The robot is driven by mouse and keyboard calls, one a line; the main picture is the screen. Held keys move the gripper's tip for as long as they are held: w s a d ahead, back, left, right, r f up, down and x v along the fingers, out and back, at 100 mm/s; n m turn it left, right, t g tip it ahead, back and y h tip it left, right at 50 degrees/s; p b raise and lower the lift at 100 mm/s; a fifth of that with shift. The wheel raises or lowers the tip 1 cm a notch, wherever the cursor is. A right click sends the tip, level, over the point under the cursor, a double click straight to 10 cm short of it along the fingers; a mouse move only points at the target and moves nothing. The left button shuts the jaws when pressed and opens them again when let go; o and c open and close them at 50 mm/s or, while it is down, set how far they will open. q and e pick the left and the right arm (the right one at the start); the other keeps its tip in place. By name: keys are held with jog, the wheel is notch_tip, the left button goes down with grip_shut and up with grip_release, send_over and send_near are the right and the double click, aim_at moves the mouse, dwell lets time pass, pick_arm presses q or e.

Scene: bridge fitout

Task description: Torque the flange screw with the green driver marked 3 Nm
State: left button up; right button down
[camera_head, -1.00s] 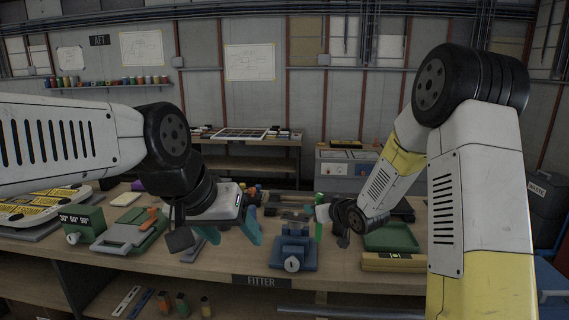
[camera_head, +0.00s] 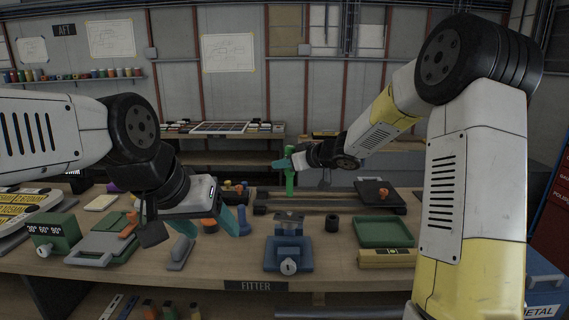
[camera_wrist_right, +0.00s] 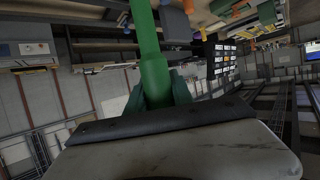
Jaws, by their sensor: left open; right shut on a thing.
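The green driver (camera_head: 290,178) is upright in my right gripper (camera_head: 288,165), above the bench behind the blue vise. It also fills the upper middle of the right wrist view (camera_wrist_right: 152,62), with the fingers closed around it. Its 3 Nm marking cannot be read. The blue vise (camera_head: 289,253) stands at the front middle of the bench with a small grey part (camera_head: 289,218) on top. I cannot make out the flange screw. My left gripper (camera_head: 214,222) is open and empty above the bench, left of the vise.
A green tray (camera_head: 384,233) and a yellow level (camera_head: 387,258) lie right of the vise. A dark board (camera_head: 380,196) with an orange knob lies behind. A green angle box (camera_head: 53,232) and a grey-green case (camera_head: 100,246) are at left.

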notch_tip(320, 180, down, 6)
jog(key=shift+f, duration=0.2)
dwell(0.3)
jog(key=shift+f, duration=0.45)
dwell(1.9)
dwell(2.2)
notch_tip(320, 180, up, 6)
jog(key=shift+r, duration=0.2)
dwell(0.6)
